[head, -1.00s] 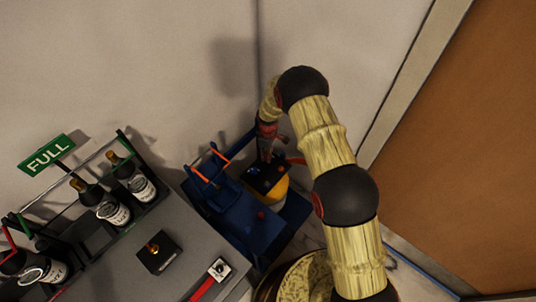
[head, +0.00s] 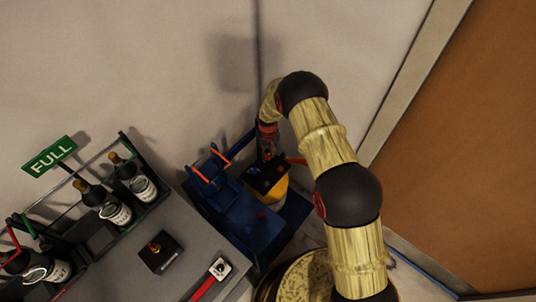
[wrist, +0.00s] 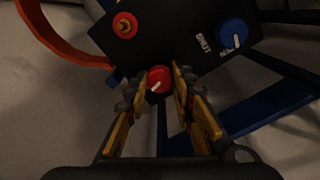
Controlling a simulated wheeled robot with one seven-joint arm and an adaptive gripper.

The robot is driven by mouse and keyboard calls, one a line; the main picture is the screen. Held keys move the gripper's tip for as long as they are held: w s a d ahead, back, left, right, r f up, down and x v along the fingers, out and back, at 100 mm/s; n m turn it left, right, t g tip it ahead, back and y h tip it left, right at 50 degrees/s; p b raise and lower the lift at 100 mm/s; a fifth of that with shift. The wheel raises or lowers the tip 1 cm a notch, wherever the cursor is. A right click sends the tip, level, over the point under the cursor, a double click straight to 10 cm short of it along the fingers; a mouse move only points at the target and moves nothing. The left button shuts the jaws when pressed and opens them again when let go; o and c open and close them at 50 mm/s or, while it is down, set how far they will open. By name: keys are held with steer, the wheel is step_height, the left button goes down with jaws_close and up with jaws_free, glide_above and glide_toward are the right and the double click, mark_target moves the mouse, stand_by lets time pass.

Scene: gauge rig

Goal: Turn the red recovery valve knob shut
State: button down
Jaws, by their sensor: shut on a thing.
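The red knob (wrist: 158,79) with a white pointer line sits at the edge of a black panel (wrist: 175,40) in the wrist view. My gripper (wrist: 160,74) has one finger on each side of the red knob and is shut on it. In the head view my gripper (head: 267,153) points down at the black panel (head: 266,180), which tops a yellow body (head: 272,199). The fingertips and knob are too small to make out there. The pointer line slants in the wrist view.
A blue knob (wrist: 232,33) and a red-and-yellow button (wrist: 125,24) sit on the same panel. An orange hose (wrist: 62,42) curves past its left side. A blue cart (head: 240,217) surrounds the unit. A grey bench (head: 130,262) with bottles (head: 112,208) stands at left.

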mark_target(268, 155)
steer(key=shift+m, duration=1.1)
steer(key=c, duration=1.5)
jaws_free()
step_height(268, 155, up, 12)
